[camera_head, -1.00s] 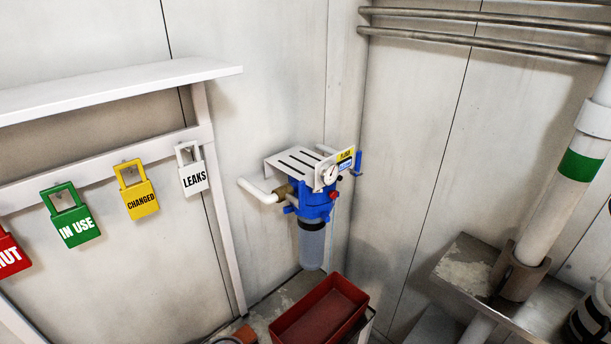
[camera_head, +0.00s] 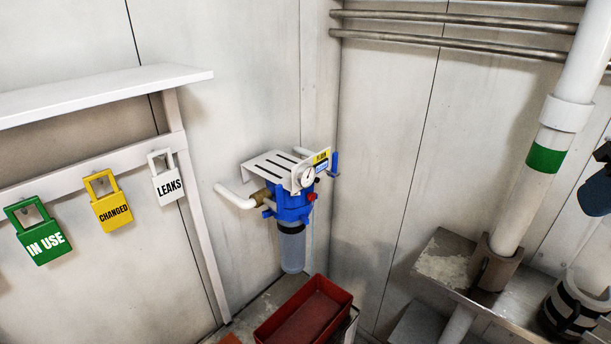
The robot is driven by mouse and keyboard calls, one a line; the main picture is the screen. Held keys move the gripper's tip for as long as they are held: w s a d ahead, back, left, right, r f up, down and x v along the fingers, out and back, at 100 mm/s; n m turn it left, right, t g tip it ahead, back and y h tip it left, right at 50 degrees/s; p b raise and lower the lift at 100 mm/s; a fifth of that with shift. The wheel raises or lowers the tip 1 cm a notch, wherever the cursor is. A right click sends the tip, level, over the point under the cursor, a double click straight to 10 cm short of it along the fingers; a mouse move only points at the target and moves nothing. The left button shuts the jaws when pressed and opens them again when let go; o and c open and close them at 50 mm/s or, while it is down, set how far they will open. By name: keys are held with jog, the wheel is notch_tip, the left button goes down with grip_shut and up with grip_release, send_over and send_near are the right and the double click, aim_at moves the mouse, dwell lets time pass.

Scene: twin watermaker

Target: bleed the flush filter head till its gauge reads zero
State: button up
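The flush filter head (camera_head: 291,204) is blue and hangs on a white slotted bracket (camera_head: 276,165) near the wall corner. A clear, greyish filter bowl (camera_head: 292,248) hangs below it. A round white gauge (camera_head: 307,176) sits at the bracket's front; its needle is too small to read. A red button-like part (camera_head: 312,197) is on the head's right side. A blue lever handle (camera_head: 335,163) stands right of the yellow and blue label (camera_head: 321,160). A white pipe (camera_head: 235,197) enters at the left through a brass fitting. My gripper is not in view.
A red open tray (camera_head: 305,312) stands below the filter. Green "IN USE" (camera_head: 43,241), yellow "CHANGED" (camera_head: 113,211) and white "LEAKS" (camera_head: 168,186) tags hang on a rail at left under a white shelf (camera_head: 100,92). A white pipe with a green band (camera_head: 545,159) rises at right from a metal ledge.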

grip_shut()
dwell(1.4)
